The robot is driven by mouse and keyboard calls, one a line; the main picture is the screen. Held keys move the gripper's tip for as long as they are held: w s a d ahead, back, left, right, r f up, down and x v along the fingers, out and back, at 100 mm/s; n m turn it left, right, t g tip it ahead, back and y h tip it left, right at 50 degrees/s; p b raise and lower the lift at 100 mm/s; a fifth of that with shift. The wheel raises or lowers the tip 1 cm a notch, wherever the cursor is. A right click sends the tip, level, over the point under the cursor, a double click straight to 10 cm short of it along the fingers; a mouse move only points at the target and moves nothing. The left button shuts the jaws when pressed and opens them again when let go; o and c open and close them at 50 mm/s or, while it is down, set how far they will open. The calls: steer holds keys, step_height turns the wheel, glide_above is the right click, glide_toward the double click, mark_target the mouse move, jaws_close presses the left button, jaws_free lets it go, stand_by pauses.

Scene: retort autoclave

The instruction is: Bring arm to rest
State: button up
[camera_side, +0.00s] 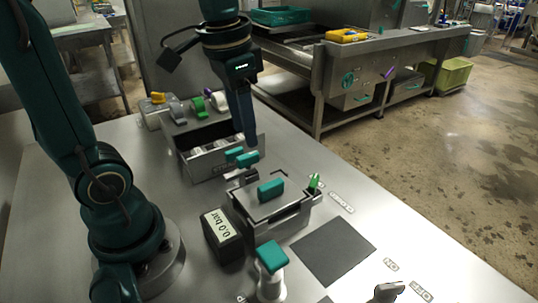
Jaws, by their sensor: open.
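My arm reaches over the table from the left and bends down at the wrist. My gripper (243,138) points downward beside the open metal bin (225,172) at the back. Its fingers are seen nearly edge-on and look empty. The lid lies on the box.
A black display reading 0.0 bar (221,234) stands left of the box. A teal-topped knob (271,257) and a grey lever (388,291) are in front. A dark square mat (334,250) lies at right.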

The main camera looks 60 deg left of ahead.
steer(key=s+d+f+n+t, duration=0.1)
steer(key=s+d+f+t, duration=0.1)
steer(key=s+d+t, duration=0.2)
steer(key=shift+s+f, duration=0.15)
steer(key=shift+s, duration=0.75)
